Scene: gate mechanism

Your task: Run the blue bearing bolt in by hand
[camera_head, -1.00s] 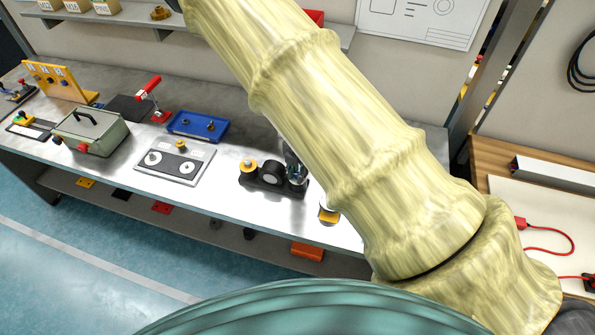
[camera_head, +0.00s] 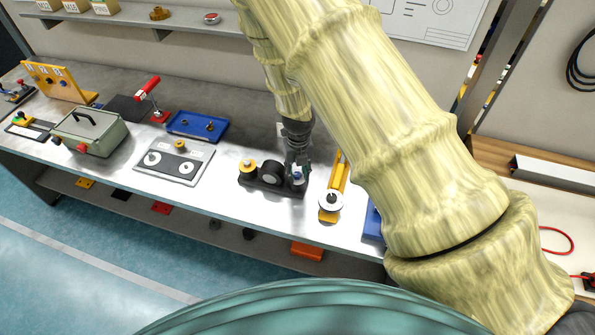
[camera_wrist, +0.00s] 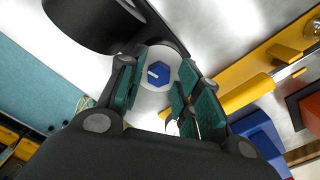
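The blue bearing bolt (camera_wrist: 158,73) shows its hex head with a white mark, in the middle of a pale round face on the right end of a black block. In the head view the black block (camera_head: 258,186) sits near the bench's front edge, with a bit of blue (camera_head: 298,172) under my gripper (camera_head: 297,174). In the wrist view my gripper (camera_wrist: 157,88) has its teal-padded fingers on either side of the bolt head, with gaps visible on both sides. It is open and points down over the bolt. The bolt's shank is hidden.
Just right of the block stands a yellow gate part (camera_head: 337,178) with a pale disc (camera_head: 330,201). Left are a grey plate (camera_head: 150,173) with round fittings, a blue tray (camera_head: 182,127) and a grey-green box (camera_head: 72,140). Bare bench lies between the plate and the block.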

